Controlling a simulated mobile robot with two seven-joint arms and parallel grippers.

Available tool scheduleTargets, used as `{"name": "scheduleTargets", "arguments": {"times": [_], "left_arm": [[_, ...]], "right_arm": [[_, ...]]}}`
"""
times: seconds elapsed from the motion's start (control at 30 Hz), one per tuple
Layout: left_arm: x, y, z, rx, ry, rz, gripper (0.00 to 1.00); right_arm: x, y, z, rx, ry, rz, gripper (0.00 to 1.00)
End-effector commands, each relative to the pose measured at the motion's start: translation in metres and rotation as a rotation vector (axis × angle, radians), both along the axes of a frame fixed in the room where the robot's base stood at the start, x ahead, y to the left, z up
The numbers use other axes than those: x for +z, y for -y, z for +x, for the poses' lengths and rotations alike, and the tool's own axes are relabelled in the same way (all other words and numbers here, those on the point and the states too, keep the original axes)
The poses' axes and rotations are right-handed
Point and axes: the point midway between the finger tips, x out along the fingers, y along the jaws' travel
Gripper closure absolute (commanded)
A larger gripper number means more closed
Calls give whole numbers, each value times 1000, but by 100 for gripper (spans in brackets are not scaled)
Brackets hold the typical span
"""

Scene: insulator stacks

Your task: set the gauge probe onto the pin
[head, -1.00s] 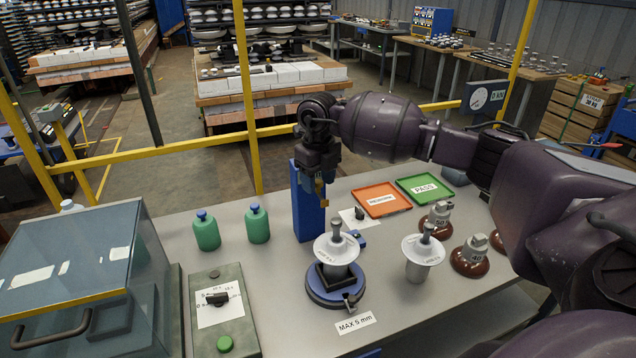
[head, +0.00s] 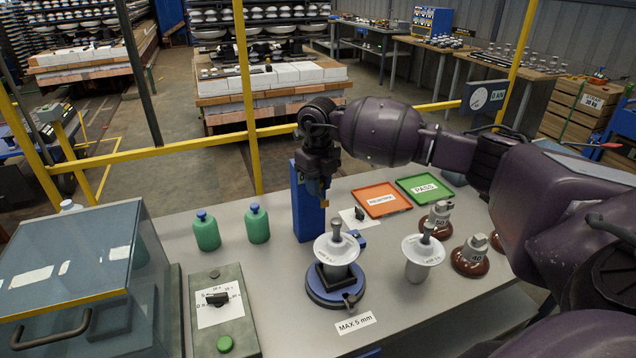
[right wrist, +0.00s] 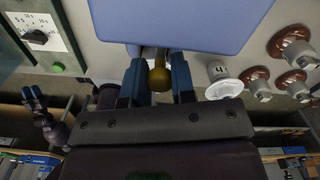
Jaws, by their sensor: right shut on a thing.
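My right gripper (head: 325,188) hangs down in front of the blue gauge column (head: 307,208). In the right wrist view its blue fingers (right wrist: 157,80) are shut on a small brass-coloured piece, seemingly the gauge probe (right wrist: 159,74). The grey pin (head: 336,229) stands upright on a white insulator disc (head: 336,252) on a round blue turntable (head: 330,297). The gripper is above and behind the pin, apart from it. The right wrist view also shows my left gripper (right wrist: 34,93), small, with its fingers apart and empty. The probe's tip is hidden.
A second white insulator (head: 417,268) stands right of the turntable, near brown insulators (head: 470,262). Orange (head: 382,199) and green (head: 424,188) trays lie behind. Green bottles (head: 257,225), a control box (head: 222,310) and a clear-lidded case (head: 75,250) are left.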

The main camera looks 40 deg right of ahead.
Motion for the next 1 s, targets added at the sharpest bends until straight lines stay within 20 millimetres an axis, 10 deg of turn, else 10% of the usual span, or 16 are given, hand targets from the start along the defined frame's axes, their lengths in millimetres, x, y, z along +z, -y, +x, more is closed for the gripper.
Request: {"name": "scheduleTargets", "arguments": {"times": [0.4,0.77,0.8,1.0], "left_arm": [[38,1,10,-2,34,-1,57],[39,1,13,-3,39,0,57],[39,1,12,-3,38,0,57],[38,1,12,-3,37,0,57]], "right_arm": [[4,-11,-46,2,2,-1,100],[1,-12,-50,-1,1,0,100],[1,-12,-50,-1,1,0,73],[1,-12,-50,-1,1,0,50]]}}
